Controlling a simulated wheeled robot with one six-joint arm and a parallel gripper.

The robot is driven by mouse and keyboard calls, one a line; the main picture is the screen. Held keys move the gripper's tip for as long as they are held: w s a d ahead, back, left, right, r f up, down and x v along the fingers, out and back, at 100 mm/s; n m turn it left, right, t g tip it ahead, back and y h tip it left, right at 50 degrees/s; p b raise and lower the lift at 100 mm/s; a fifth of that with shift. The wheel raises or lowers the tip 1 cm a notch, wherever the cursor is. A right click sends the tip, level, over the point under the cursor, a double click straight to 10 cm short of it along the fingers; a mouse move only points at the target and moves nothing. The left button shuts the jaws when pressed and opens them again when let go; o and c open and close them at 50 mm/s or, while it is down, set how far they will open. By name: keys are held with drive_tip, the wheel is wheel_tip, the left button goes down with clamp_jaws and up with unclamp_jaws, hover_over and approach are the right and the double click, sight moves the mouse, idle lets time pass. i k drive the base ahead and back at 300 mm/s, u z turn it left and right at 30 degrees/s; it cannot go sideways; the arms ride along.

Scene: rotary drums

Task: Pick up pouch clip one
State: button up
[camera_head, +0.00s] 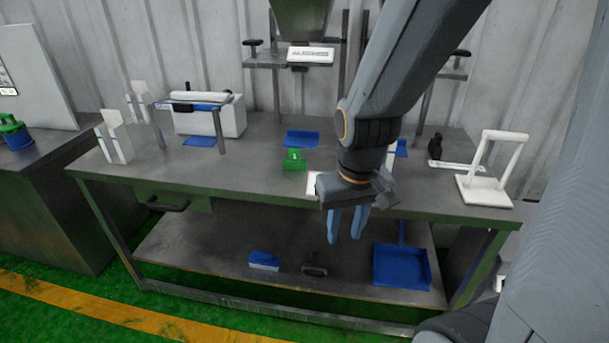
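A small green piece (294,160) with a pale mark stands on the metal bench (245,165), near its middle. It may be the pouch clip, but I cannot tell for sure. My gripper (346,224) points down in front of the bench's front edge, to the right of the green piece and apart from it. Its two blue fingers are spread with a gap between them, and nothing shows in the gap. The gripper and wrist hide part of a white item (312,184) on the bench.
Two white upright holders (115,138) and a blue-topped frame (195,104) stand at left. A blue tray (301,138) lies behind the green piece. A white stand (488,190) is at right. The lower shelf holds a blue-white brush (264,261) and a dustpan (402,268).

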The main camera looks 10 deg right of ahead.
sight(294, 162)
drive_tip(key=u, duration=0.5)
drive_tip(key=i, duration=0.95)
drive_tip(key=z, duration=0.7)
